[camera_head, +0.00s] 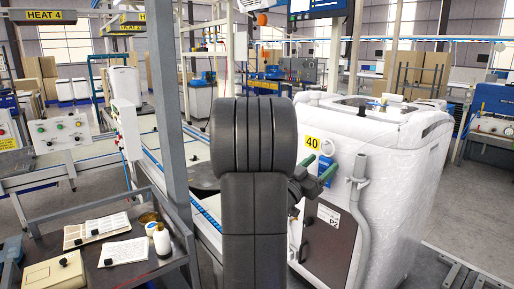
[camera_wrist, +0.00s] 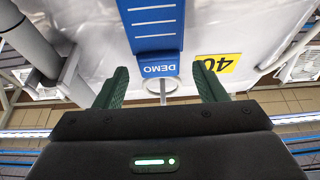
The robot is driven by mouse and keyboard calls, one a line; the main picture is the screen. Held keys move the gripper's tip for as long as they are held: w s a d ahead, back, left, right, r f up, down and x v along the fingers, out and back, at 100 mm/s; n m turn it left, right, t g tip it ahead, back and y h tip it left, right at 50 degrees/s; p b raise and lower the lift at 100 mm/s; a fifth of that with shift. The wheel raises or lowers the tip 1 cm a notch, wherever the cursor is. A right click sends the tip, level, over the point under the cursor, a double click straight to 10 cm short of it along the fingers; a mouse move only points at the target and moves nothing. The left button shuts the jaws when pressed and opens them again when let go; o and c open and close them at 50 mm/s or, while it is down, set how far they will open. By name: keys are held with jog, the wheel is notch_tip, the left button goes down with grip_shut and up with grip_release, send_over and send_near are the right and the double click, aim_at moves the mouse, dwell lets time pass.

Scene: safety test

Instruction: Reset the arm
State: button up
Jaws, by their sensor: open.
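My gripper (camera_head: 318,166) shows at the right of my dark arm in the camera_head view, close to the front of a large white wrapped machine (camera_head: 405,165). In the camera_wrist view my gripper (camera_wrist: 161,78) has its two green fingers spread apart with nothing held between them. Beyond the fingertips is a blue part marked DEMO (camera_wrist: 156,30) on the white machine face, with a pale ring by its end. The blue part also shows behind the fingers in the camera_head view (camera_head: 328,174). Whether the fingers touch anything is unclear.
A yellow 40 label (camera_head: 312,142) is on the machine, above a dark panel (camera_head: 329,240). A grey pipe (camera_head: 361,210) runs down its front. At left stand a grey post (camera_head: 172,110) and a bench with papers (camera_head: 124,253), a white bottle (camera_head: 161,240) and a beige box (camera_head: 55,272).

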dwell(0.4)
jog(key=shift+w+d+f+b, duration=0.15)
jog(key=shift+f+b, duration=0.35)
jog(key=shift+b, duration=0.25)
jog(key=b+v, duration=0.4)
jog(key=v, duration=1)
jog(key=p+x, duration=0.2)
jog(key=x, duration=0.5)
jog(key=p+x, duration=0.2)
jog(key=x, duration=0.5)
jog(key=shift+d+r+p, duration=0.2)
jog(key=shift+r+p, duration=0.15)
jog(key=shift+a+r+p, duration=0.15)
jog(key=shift+r+p, duration=0.15)
jog(key=shift+p, duration=0.25)
jog(key=s+a, duration=0.6)
jog(key=a, duration=0.2)
jog(key=w+a+f+n+t+y+b, duration=0.1)
jog(key=w+f+n+y, duration=0.1)
jog(key=f, duration=0.4)
jog(key=w+a+f+n+t+y+b, duration=0.1)
jog(key=w+a+f+t+y, duration=0.1)
jog(key=w+f+y, duration=0.2)
notch_tip(320, 180, down, 3)
jog(key=shift+f+n+b, duration=0.2)
jog(key=shift+n+b, duration=0.1)
jog(key=shift+n, duration=0.1)
jog(key=shift+a+t+y, duration=0.15)
jog(key=shift+t+y, duration=0.15)
